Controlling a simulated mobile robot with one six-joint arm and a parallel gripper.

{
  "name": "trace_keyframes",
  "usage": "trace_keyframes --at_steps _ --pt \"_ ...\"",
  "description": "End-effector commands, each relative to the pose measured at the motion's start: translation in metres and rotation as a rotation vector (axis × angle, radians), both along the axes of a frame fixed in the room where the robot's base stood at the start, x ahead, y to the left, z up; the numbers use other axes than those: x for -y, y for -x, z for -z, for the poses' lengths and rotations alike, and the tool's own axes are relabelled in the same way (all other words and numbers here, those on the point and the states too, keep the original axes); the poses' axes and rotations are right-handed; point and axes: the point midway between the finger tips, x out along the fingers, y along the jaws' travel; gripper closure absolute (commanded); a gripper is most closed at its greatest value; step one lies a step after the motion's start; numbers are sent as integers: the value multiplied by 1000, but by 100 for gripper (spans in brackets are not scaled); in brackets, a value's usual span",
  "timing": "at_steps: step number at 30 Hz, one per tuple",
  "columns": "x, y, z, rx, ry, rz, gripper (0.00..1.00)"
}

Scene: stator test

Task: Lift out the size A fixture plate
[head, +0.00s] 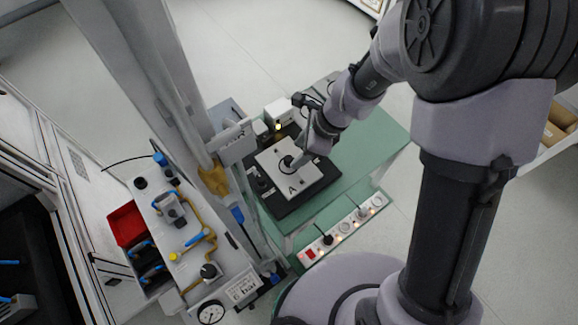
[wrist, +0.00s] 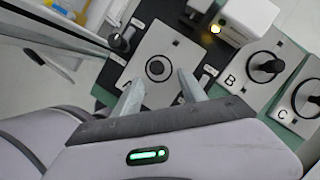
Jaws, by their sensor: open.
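The size A fixture plate (head: 294,183) is a pale square plate marked A, with a dark ring and knob at its centre. It lies in a black base (head: 317,198) on the green bench. In the wrist view the plate (wrist: 152,45) sits just beyond my fingertips, with its ringed knob (wrist: 158,68) between and past them. My gripper (head: 297,163) is over the plate in the head view. In the wrist view my gripper (wrist: 161,82) is open, with nothing between the fingers. Whether the fingertips touch the plate cannot be told.
Plates B (wrist: 258,66) and C (wrist: 302,98) lie to the right in the wrist view. A white box with a lit yellow lamp (head: 278,127) stands behind plate A. A lit button panel (head: 345,228) runs along the bench front. The green bench top (head: 365,140) is clear at right.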

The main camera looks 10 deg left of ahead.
Motion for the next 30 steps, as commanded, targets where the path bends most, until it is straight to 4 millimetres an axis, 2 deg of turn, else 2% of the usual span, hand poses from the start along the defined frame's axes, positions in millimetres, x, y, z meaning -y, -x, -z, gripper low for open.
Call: trace_keyframes --at_steps 9,15,21,23,30 --pt "-29 6 45 -2 0 0 51" --pt "-30 6 42 0 0 1 51" --pt "-29 6 42 0 0 1 91" --pt "-29 6 42 0 0 1 100" --pt "-29 6 42 0 0 0 100"
